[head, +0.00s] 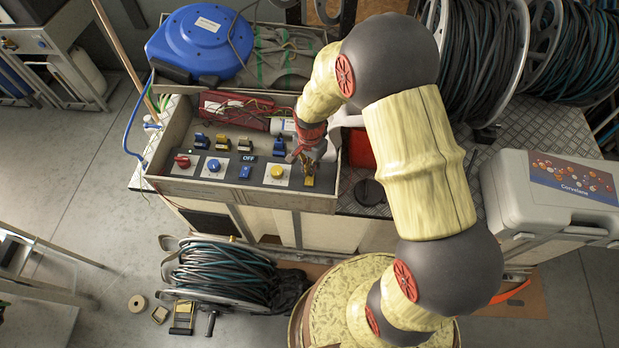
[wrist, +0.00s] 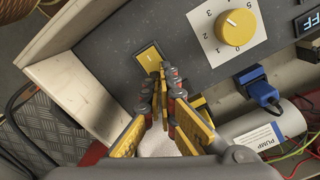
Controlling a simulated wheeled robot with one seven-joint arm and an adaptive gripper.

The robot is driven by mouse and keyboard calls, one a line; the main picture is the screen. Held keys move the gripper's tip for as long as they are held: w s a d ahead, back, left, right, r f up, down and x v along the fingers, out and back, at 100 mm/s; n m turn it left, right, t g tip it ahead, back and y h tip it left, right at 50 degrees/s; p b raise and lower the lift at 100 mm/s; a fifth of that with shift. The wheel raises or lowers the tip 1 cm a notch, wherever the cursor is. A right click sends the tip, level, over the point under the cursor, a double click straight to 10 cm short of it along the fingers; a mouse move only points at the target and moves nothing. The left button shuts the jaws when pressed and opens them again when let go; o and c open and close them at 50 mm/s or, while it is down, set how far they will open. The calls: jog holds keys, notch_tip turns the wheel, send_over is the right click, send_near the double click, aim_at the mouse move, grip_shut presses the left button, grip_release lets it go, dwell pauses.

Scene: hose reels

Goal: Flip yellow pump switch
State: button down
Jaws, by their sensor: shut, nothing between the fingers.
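The yellow pump switch (wrist: 148,56) is a small yellow rocker in a dark frame on the grey control panel (wrist: 120,35). In the head view the switch (head: 310,181) sits at the right end of the panel's front row. My gripper (wrist: 161,70) is shut and empty, with its fingertips at the lower right edge of the switch in the wrist view. I cannot tell whether they touch it.
The yellow knob (wrist: 236,27) is beside the switch; a blue switch (head: 244,171) and red knob (head: 183,161) are farther left. A display (head: 249,157) reads OFF. Blue plug (wrist: 259,88), white pump cylinder (wrist: 260,130) and wires lie close. The panel's raised side wall (wrist: 70,75) is near.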

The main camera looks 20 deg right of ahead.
jog(key=shift+f+b, duration=0.3)
jog(key=shift+f, duration=0.25)
jog(key=shift+r, duration=0.1)
jog(key=shift+r+p, duration=2.65)
jog(key=shift+r, duration=0.8)
jog(key=shift+s+n, duration=0.3)
jog(key=shift+n, duration=0.4)
jog(key=s+r+n+t, duration=0.2)
jog(key=s+r, duration=0.4)
jog(key=r, duration=0.5)
jog(key=s+d+r+n+t, duration=0.1)
jog(key=s+r+n, duration=0.3)
jog(key=s+r, duration=0.3)
jog(key=s+r+n+t, duration=0.2)
jog(key=s+r, duration=0.5)
jog(key=r, duration=0.9)
jog(key=shift+d+r+n+t, duration=0.15)
jog(key=shift+d+n+t, duration=0.2)
jog(key=shift+n, duration=0.45)
